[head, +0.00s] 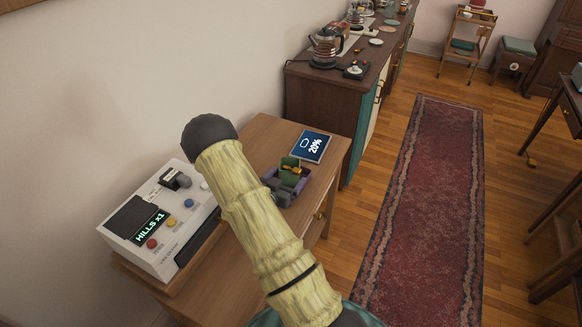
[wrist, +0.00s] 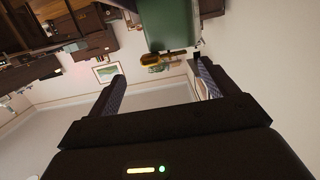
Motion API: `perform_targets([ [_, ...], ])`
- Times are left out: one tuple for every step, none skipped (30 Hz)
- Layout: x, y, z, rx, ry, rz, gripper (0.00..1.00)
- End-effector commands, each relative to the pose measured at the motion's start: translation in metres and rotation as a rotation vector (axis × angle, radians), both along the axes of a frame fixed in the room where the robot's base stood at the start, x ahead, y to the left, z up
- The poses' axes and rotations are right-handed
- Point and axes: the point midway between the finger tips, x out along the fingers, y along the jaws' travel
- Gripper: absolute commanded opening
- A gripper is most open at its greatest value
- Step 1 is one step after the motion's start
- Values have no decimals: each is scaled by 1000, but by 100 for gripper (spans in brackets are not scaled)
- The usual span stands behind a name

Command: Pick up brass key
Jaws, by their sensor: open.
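A small brass-yellow object (wrist: 162,60), which looks like the brass key, shows in the wrist view beside a green block-like thing (wrist: 172,25). My gripper (wrist: 158,72) is open, with its two fingers apart to either side of the brass object. I cannot tell whether they touch it. In the head view a small yellow item (head: 296,170) shows at the green thing (head: 288,164) on the wooden side table (head: 262,135). Purple and grey parts surround it there, and I cannot tell which are my gripper. My arm hides part of the table.
A white console (head: 158,222) with colored buttons and a "HILLS x1" display stands at the table's left. A sideboard (head: 325,90) with a glass kettle (head: 325,45) stands behind. A red rug (head: 425,200) covers the floor at right.

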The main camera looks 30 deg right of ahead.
Motion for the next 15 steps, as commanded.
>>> perform_targets([
  [2, -5, 0, -1, 1, -2, 85],
  [3, -6, -1, -1, 1, -2, 85],
  [3, -7, -1, -1, 2, -1, 85],
  [4, -7, -1, -1, 2, 0, 85],
  [4, -7, -2, -1, 2, 0, 85],
  [4, -7, -2, -1, 2, 0, 85],
  [4, -7, -2, -1, 2, 0, 85],
  [4, -7, -2, -1, 2, 0, 85],
  [4, -7, -2, -1, 2, 0, 85],
  [4, -7, -1, -1, 2, 0, 85],
  [4, -7, -1, -1, 1, 0, 85],
  [4, -7, -1, -1, 1, 0, 85],
  [5, -8, -1, -1, 1, 0, 85],
  [6, -9, -1, -1, 1, -1, 85],
  [8, -12, -1, -1, 0, -1, 85],
])
